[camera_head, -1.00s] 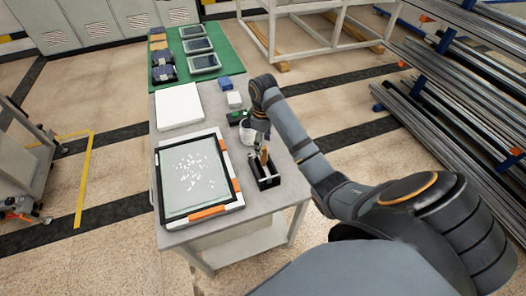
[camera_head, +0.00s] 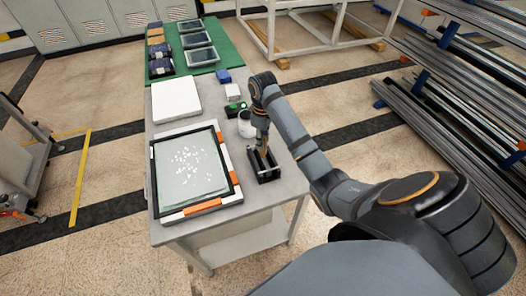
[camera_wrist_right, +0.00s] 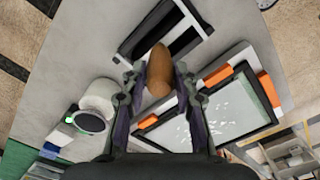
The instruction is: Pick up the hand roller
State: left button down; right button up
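The hand roller shows as a brown wooden handle (camera_wrist_right: 160,68), standing up from a black holder (camera_head: 266,174) near the front right of the table. The holder also shows in the right wrist view (camera_wrist_right: 146,36). In the head view only a small part of the handle shows below my right gripper (camera_head: 262,132). In the right wrist view my right gripper (camera_wrist_right: 160,82) is open, with one finger on each side of the handle's near end. I see no clear grip on it. The roller's lower end is hidden. My left gripper is out of view.
A framed panel with white flakes (camera_head: 151,180) lies left of the holder. A white cup (camera_head: 246,126) stands just behind the holder, with small boxes beyond. A white slab (camera_head: 176,99) and a green mat (camera_head: 224,65) are farther back. Metal racks (camera_head: 460,110) stand at the right.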

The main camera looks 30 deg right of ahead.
grip_shut()
jog(key=shift+r+p, duration=0.35)
jog(key=shift+p, duration=0.05)
jog(key=r+p, duration=0.4)
jog(key=shift+w+a, duration=0.25)
jog(key=w+a+r+p, duration=0.3)
jog(key=w+a+r, duration=0.5)
jog(key=a, duration=0.2)
jog(key=shift+a+r, duration=0.15)
jog(key=shift+a, duration=0.2)
